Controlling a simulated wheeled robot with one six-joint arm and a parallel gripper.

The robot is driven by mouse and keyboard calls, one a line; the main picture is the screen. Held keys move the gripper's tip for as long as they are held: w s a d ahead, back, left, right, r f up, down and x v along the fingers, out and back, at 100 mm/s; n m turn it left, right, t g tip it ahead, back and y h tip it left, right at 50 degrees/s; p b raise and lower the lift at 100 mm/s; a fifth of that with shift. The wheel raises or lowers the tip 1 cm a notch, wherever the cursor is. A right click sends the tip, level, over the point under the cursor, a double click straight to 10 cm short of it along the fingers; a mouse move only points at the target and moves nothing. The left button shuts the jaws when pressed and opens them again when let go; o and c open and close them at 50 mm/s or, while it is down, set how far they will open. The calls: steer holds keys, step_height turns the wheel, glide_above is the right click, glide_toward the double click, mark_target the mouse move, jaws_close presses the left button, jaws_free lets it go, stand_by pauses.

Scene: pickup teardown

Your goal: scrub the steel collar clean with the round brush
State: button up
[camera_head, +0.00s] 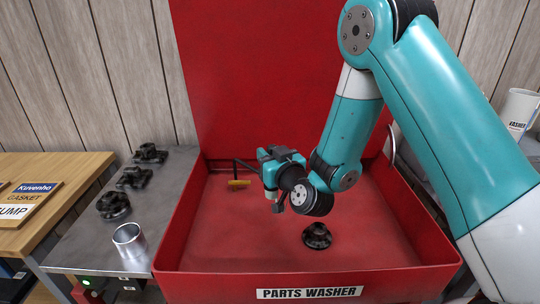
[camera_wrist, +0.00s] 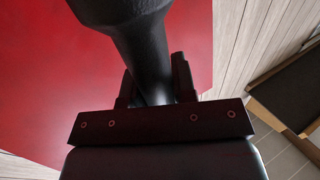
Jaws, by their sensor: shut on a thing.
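A dark, grimy flanged round part (camera_head: 317,236), which looks like the steel collar, sits on the red washer floor, right of centre near the front. My gripper (camera_head: 268,160) is over the tray, behind and to the left of that part and apart from it. In the wrist view, my gripper (camera_wrist: 155,92) is shut on a black, flared shaft (camera_wrist: 150,55), which looks like the round brush. Its far end is cut off by the frame. A yellow-brown piece (camera_head: 238,184) shows below and left of my gripper; I cannot tell whether it belongs to the held thing.
The red parts washer (camera_head: 310,278) has raised walls and a tall red back panel (camera_head: 260,60). On the grey bench (camera_head: 85,235) at left stand several dark parts (camera_head: 115,205) and a bright metal sleeve (camera_head: 130,240). The tray floor around the collar is clear.

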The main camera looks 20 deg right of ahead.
mark_target(269, 193)
step_height(269, 193, down, 12)
steer(key=b, duration=1.1)
steer(key=shift+r, duration=0.1)
step_height(269, 193, up, 10)
steer(key=p, duration=1)
steer(key=shift+p, duration=0.35)
